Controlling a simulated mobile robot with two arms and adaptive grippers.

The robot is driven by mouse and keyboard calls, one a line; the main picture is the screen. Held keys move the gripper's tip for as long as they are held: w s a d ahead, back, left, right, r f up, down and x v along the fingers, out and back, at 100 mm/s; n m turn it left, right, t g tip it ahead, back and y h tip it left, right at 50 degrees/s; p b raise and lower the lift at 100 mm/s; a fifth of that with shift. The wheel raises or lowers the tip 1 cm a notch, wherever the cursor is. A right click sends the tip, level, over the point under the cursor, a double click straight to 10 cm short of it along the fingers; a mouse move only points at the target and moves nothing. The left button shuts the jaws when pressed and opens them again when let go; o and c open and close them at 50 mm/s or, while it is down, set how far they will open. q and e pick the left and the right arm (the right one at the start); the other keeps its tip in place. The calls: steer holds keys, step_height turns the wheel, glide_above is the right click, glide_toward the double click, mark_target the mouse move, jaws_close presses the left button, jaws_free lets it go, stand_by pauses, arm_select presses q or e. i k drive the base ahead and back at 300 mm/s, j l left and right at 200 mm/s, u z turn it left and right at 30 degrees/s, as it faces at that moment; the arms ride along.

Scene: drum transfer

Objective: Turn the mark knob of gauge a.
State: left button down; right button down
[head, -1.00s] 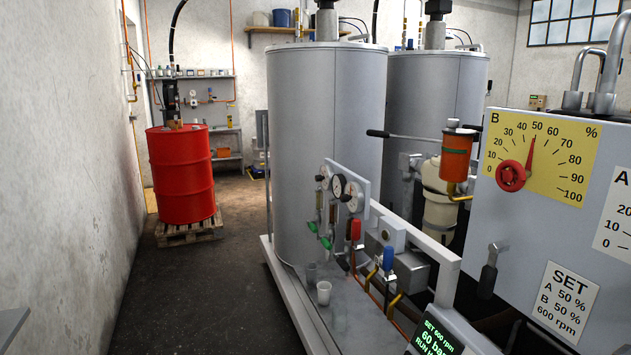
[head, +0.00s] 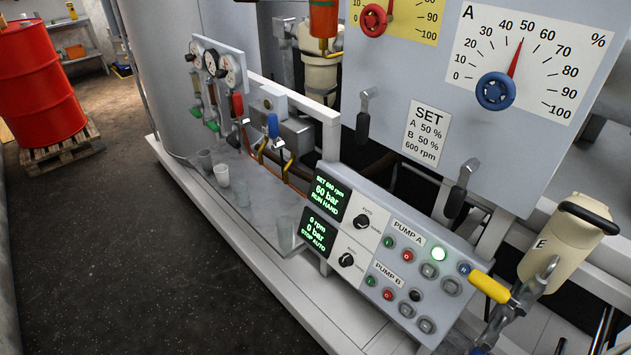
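Gauge A (head: 545,48) is a white percent dial at the upper right of the head view. Its blue mark knob (head: 495,91) sits at the pivot of the scale. A red needle (head: 515,60) points close to 50. Neither of my grippers shows in this view, so nothing of mine is seen touching the knob.
Gauge B's red knob (head: 374,20) is to the left. Below are a SET card (head: 427,134), the pump panel (head: 390,255), a yellow-handled valve (head: 489,286) and a cream canister (head: 568,240). A red drum (head: 36,85) stands far left. Dark floor (head: 120,240) is clear at left.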

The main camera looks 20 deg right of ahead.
mark_target(189, 57)
steer(key=i+z, duration=0.2)
steer(key=z, duration=0.4)
steer(key=i+j+z, duration=0.15)
steer(key=i+j, duration=0.15)
steer(key=i+j+z, duration=0.15)
steer(key=i+j, duration=0.15)
steer(key=i+j+z, duration=0.15)
steer(key=j, duration=0.3)
steer(key=i+j+z, duration=0.15)
steer(key=i+j, duration=0.2)
